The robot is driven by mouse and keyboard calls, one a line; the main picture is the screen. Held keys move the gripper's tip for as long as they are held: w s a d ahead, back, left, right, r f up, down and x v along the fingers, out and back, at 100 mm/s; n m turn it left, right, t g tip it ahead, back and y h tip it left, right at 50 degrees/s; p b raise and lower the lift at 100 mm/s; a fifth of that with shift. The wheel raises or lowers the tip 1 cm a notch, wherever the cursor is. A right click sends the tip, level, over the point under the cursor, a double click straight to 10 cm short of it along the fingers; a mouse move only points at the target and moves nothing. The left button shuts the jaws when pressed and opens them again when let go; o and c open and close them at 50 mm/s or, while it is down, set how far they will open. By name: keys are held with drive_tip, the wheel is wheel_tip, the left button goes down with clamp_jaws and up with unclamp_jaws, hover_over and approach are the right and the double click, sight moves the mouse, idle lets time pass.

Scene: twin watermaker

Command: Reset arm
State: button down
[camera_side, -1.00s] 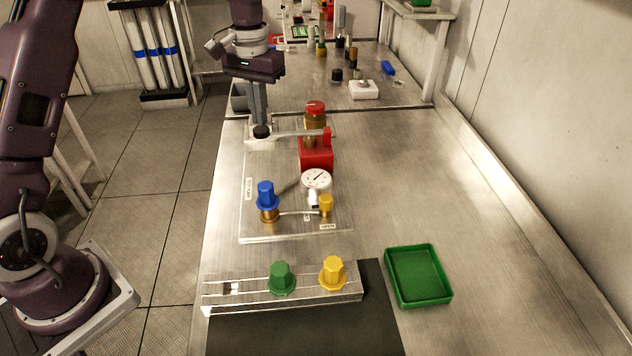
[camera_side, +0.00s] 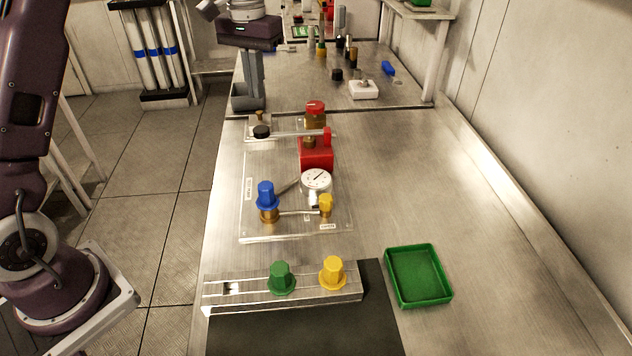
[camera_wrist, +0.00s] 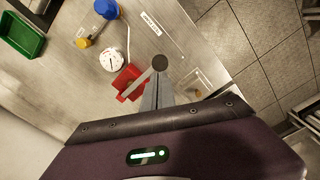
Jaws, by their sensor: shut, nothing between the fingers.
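My gripper (camera_side: 255,97) hangs fingers-down near the left edge of the bench, above and behind the black-knobbed lever (camera_side: 262,131) in the side view. Its fingers are shut and hold nothing. In the wrist view the shut fingers (camera_wrist: 157,92) show beside the lever's dark round knob (camera_wrist: 160,62). The lever's bar runs to a red block (camera_side: 316,154) with a red-capped brass fitting (camera_side: 315,113). Whether the fingers clear the bench fittings by much is hard to tell.
A blue knob (camera_side: 267,194), a gauge (camera_side: 316,180) and a small yellow valve (camera_side: 326,205) sit on the clear plate. A front rack (camera_side: 318,297) holds green and yellow knobs. A green tray (camera_side: 418,276) lies right. A grey bin (camera_side: 240,102) stands close by the gripper.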

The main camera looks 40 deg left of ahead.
drive_tip(key=shift+r, duration=0.1)
drive_tip(key=s+d+r+t, duration=0.2)
drive_tip(key=s+d+r, duration=0.2)
drive_tip(key=s+r, duration=0.35)
drive_tip(key=s+d+f+m+t, duration=0.1)
drive_tip(key=s+d, duration=0.1)
drive_tip(key=s, duration=0.9)
drive_tip(key=s+d+f+m+t, duration=0.2)
drive_tip(key=s, duration=0.9)
drive_tip(key=shift+s+d+f+t, duration=0.2)
drive_tip(key=shift+d+t, duration=0.1)
drive_tip(key=shift+d, duration=0.1)
drive_tip(key=c, duration=2.2)
unclamp_jaws()
drive_tip(key=shift+w, duration=0.1)
